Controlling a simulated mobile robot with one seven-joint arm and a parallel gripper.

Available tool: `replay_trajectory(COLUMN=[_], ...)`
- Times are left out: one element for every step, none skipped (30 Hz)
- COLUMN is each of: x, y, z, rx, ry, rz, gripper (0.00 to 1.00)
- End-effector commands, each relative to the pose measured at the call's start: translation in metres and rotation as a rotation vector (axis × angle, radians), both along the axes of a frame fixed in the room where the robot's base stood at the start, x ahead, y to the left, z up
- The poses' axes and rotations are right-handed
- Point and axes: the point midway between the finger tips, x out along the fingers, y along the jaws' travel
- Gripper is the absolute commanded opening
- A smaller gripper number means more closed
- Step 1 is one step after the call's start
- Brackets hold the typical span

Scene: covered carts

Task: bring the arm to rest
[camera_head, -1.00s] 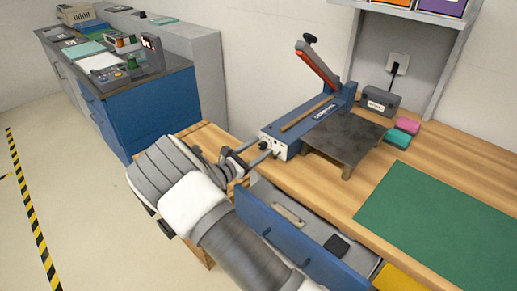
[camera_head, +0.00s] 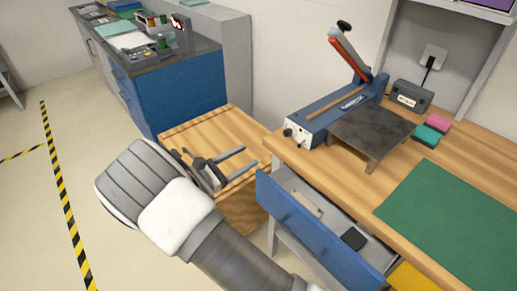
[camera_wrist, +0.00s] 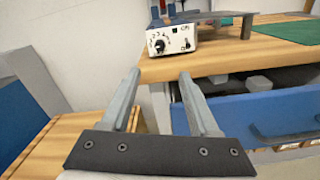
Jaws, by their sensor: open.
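My gripper (camera_head: 236,162) is open and empty. In the head view it hangs above the low wooden cabinet (camera_head: 218,128) left of the workbench. In the wrist view my gripper (camera_wrist: 160,88) shows its two fingers apart, with nothing between them, pointing toward the workbench's left end. My arm reaches in from the bottom of the head view.
The wooden workbench (camera_head: 462,166) carries a blue lever machine (camera_head: 320,118), a dark plate (camera_head: 372,132) and a green mat (camera_head: 455,215). Its blue drawer (camera_head: 310,232) stands open close to my arm, with a few items inside. A blue cabinet (camera_head: 190,92) stands behind. Floor at left is clear.

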Motion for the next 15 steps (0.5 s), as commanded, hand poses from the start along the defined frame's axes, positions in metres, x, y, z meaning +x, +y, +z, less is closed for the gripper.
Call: replay_trajectory(x=[-0.0046, -0.0067, -0.0090, -0.0103, -0.0113, -0.0124, -0.0128, -0.0131, -0.0132, -0.0132, -0.0131, -0.0131, -0.0131, -0.0130, -0.0130], y=[0.0050, 0.0072, 0.0095, 0.0107, 0.0116, 0.0124, 0.0128, 0.0130, 0.0131, 0.0131, 0.0130, 0.0130, 0.0130, 0.0130, 0.0129], z=[-0.0003, -0.0003, -0.0002, -0.0001, -0.0001, 0.0000, 0.0000, 0.0000, 0.0000, 0.0000, 0.0000, 0.0000, 0.0000, -0.0001, -0.0001], rx=[0.001, 0.001, 0.001, 0.001, 0.000, 0.000, 0.000, 0.000, 0.000, 0.000, 0.000, 0.000, 0.000, 0.000, 0.000], ry=[0.001, 0.001, 0.001, 0.001, 0.000, 0.000, 0.000, 0.000, 0.000, 0.000, 0.000, 0.000, 0.000, 0.000, 0.000], rz=[0.001, 0.001, 0.001, 0.001, 0.001, 0.000, 0.000, 0.000, 0.000, 0.000, 0.000, 0.000, 0.000, 0.000, 0.000], gripper=[0.61, 0.61, 0.61, 0.61, 0.61, 0.61, 0.61, 0.61, 0.61, 0.61, 0.61, 0.61, 0.61, 0.61, 0.61])
